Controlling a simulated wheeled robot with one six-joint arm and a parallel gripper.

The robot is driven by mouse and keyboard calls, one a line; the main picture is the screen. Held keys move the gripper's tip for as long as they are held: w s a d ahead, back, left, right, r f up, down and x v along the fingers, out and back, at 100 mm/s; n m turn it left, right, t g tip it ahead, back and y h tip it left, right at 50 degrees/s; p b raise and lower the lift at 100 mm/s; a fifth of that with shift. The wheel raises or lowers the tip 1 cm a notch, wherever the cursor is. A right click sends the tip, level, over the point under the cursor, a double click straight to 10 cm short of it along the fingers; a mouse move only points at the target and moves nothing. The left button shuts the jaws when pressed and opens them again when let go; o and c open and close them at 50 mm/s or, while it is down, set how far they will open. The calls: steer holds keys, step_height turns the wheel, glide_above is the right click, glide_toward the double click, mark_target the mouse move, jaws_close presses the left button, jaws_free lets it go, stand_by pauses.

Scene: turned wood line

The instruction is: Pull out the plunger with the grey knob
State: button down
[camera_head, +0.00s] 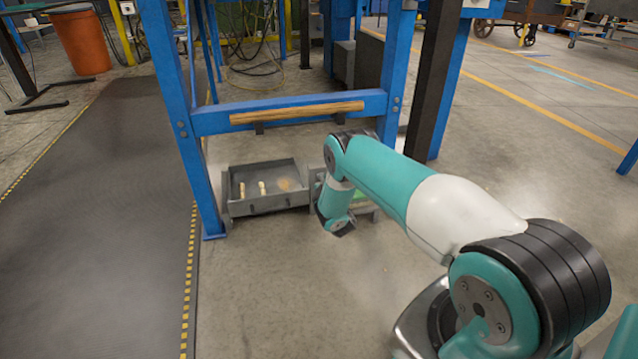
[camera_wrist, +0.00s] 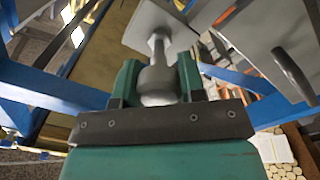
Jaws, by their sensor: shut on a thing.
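The plunger's grey knob (camera_wrist: 158,83) is in the middle of the wrist view, with a narrower stem running up to a light grey plate (camera_wrist: 150,25). My gripper (camera_wrist: 158,72) has its two green fingers on either side of the knob and is shut on it. How far the stem stands out of the plate I cannot tell. In the head view my arm reaches down to the low grey boxes, and the plunger and my fingers are hidden there.
A grey tray (camera_head: 268,203) with a few small wooden pieces stands on the floor beside my wrist. Blue frame posts (camera_head: 180,110) and a crossbar with a wooden strip (camera_head: 297,112) stand close by. A grey panel with a dark handle (camera_wrist: 294,75) is right in the wrist view.

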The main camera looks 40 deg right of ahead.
steer(key=c, duration=0.7)
jaws_free()
steer(key=shift+s, duration=0.1)
steer(key=shift+p+v, duration=0.8)
steer(key=shift+p, duration=0.4)
steer(key=p+v, duration=1.6)
steer(key=shift+d, duration=0.15)
